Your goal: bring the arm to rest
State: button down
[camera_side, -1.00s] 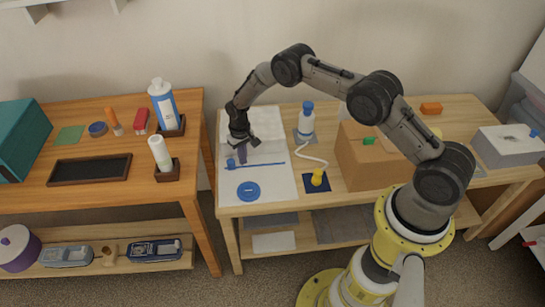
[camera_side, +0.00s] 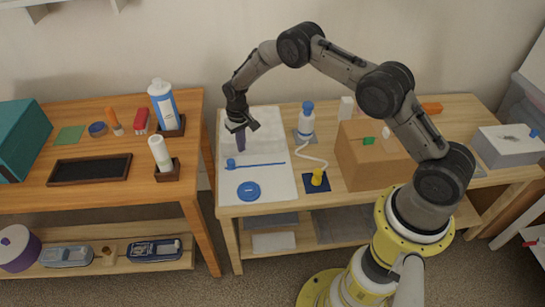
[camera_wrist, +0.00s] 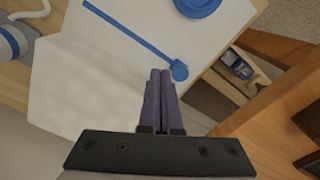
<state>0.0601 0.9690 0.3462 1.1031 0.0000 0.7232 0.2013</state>
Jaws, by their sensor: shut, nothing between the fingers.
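My gripper (camera_side: 241,149) hangs with its fingers pointing down above the left part of the white sheet on the right-hand table. Its narrow purple-grey fingers are together with nothing between them. In the wrist view the fingertips (camera_wrist: 160,76) point at the sheet. They appear beside the round end of a blue stick (camera_side: 260,164), which lies apart from them on the sheet. The stick also shows in the wrist view (camera_wrist: 130,33).
A blue disc (camera_side: 248,190) lies on the white sheet (camera_side: 276,185). The orange-brown table (camera_side: 110,199) is to the left, across a gap.

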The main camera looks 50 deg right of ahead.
jog(key=w+r+t, duration=0.1)
jog(key=w+r, duration=0.1)
jog(key=r, duration=0.7)
jog(key=w+r+t, duration=0.2)
jog(key=r, duration=0.7)
jog(key=s+a+r+t, duration=0.1)
jog(key=s+r, duration=0.4)
jog(key=r, duration=0.5)
jog(key=s+a+r+t, duration=0.1)
jog(key=s+r, duration=0.4)
jog(key=r, duration=0.5)
jog(key=s+a+r+n+t, duration=0.1)
jog(key=s+r, duration=0.3)
jog(key=s, duration=0.5)
jog(key=s+r+n+t, duration=0.1)
jog(key=s+r, duration=0.3)
jog(key=s, duration=0.5)
jog(key=s+f+n+g, duration=0.1)
jog(key=s+f, duration=0.8)
jog(key=s, duration=0.5)
jog(key=shift+s+a+f, duration=0.15)
jog(key=shift+s, duration=0.2)
